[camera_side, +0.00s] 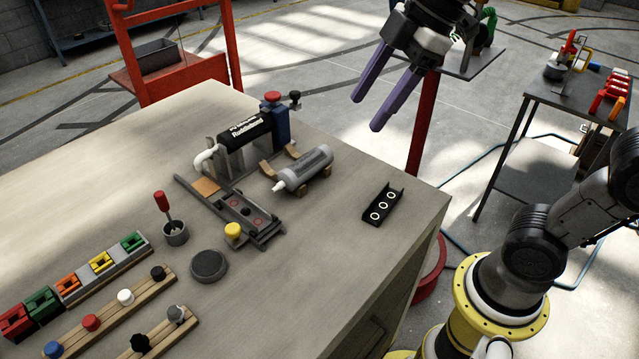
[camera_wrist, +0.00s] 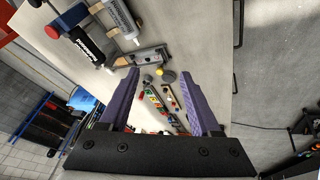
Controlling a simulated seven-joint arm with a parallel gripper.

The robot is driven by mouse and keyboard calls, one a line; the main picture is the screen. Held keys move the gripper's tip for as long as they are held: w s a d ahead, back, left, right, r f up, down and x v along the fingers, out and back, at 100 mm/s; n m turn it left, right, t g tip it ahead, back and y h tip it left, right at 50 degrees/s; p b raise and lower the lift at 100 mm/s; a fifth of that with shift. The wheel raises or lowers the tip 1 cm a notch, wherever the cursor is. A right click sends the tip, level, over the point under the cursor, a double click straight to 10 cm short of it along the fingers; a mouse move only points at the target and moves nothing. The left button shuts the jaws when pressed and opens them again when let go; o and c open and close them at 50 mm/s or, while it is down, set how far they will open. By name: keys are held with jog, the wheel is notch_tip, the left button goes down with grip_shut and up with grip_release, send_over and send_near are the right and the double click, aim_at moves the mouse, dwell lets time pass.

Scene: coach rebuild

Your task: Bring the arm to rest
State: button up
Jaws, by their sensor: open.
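My gripper (camera_side: 368,104) is open and empty, with two purple fingers apart. It hangs in the air above the far right corner of the workbench (camera_side: 330,255), well clear of everything on it. In the wrist view the two fingers of my gripper (camera_wrist: 160,78) point toward the bench top, with nothing between their tips. The view between them shows bench items some way below. My arm rises from a yellow and black base at the lower right in the side view.
The bench holds a black-topped cartridge device (camera_side: 245,130), a grey tube (camera_side: 304,168), a black three-hole bracket (camera_side: 383,205), a cup with a red-handled tool (camera_side: 175,232), and rows of coloured blocks (camera_side: 100,261). An orange frame (camera_side: 232,45) stands behind; a side table (camera_side: 570,100) stands right.

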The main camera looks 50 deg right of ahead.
jog(key=s+d+f+m+t+h, duration=0.1)
jog(key=s+d+f+m+h, duration=0.2)
jog(key=s+d+f+m, duration=0.4)
jog(key=shift+s+d+f+m+t, duration=0.15)
jog(key=shift+s+f+m+t, duration=0.15)
jog(key=shift+s+f+m, duration=1.95)
jog(key=shift+w+r+m, duration=0.2)
jog(key=shift+r+m, duration=0.15)
jog(key=shift+r, duration=0.2)
jog(key=shift+w+r+m, duration=0.15)
jog(key=shift+r+m, duration=0.15)
jog(key=shift+r, duration=0.2)
